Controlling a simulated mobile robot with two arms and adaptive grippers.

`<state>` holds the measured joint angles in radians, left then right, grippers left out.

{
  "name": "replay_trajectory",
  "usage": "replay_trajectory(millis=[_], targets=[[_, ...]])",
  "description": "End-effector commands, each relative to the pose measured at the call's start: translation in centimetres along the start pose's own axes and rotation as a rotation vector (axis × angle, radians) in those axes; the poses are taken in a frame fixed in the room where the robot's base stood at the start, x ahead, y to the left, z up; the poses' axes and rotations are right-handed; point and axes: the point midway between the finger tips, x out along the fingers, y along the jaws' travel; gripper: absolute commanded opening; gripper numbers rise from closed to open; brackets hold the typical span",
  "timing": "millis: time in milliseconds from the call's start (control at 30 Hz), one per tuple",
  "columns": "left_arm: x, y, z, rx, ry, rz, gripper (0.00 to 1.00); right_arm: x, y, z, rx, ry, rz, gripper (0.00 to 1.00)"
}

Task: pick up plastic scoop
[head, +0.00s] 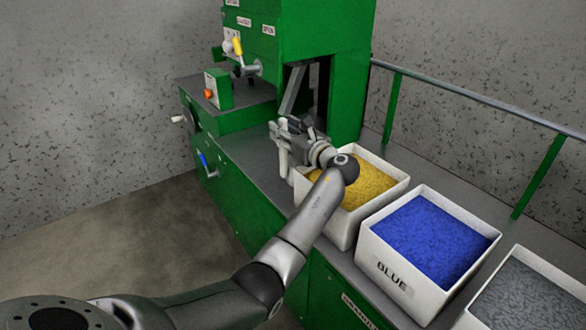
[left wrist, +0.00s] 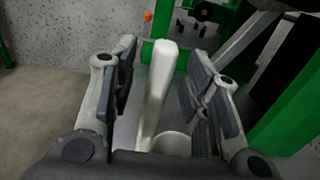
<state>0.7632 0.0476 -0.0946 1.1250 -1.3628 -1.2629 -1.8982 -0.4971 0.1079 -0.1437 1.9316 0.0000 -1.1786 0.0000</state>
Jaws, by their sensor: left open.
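The white plastic scoop (left wrist: 158,88) stands upright in the left wrist view, its long handle rising between my left gripper's fingers. Its round cup (left wrist: 173,143) shows low, close to the palm side. My left gripper (left wrist: 163,78) is open, with a finger on each side of the handle and visible gaps. In the head view my left gripper (head: 284,132) is beside the green machine, behind the yellow bin; a pale upright piece there may be the scoop, but I cannot tell. My right gripper is not in view.
A white bin of yellow pellets (head: 398,192) stands just beneath my left arm. A bin of blue pellets (head: 414,285) and one of grey pellets (head: 530,300) stand to its right.

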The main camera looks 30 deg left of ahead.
Motion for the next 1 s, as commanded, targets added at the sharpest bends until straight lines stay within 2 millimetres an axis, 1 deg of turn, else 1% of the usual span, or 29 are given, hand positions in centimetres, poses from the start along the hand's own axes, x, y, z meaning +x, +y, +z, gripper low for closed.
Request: replay_trajectory(millis=[167, 200, 500, 533, 800, 933, 1000], targets=[[0.0, 0.0, 0.0, 0.0, 0.0, 0.0, 0.43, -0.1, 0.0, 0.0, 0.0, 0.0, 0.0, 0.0], [0.0, 0.0, 0.0, 0.0, 0.0, 0.0, 0.4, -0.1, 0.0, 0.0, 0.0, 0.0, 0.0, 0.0], [0.0, 0.0, 0.0, 0.0, 0.0, -0.001, 0.02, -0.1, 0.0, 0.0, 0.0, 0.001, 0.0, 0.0], [0.0, 0.0, 0.0, 0.0, 0.0, -0.001, 0.0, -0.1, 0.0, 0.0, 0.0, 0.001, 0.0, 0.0], [0.0, 0.0, 0.1, 0.0, -0.001, -0.001, 0.0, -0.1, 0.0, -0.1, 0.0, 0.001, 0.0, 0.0], [0.0, 0.0, 0.9, -0.002, -0.002, -0.001, 0.0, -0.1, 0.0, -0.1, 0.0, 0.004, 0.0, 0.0], [0.0, 0.0, 1.9, -0.002, -0.003, -0.001, 0.0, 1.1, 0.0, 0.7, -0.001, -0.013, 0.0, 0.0]])
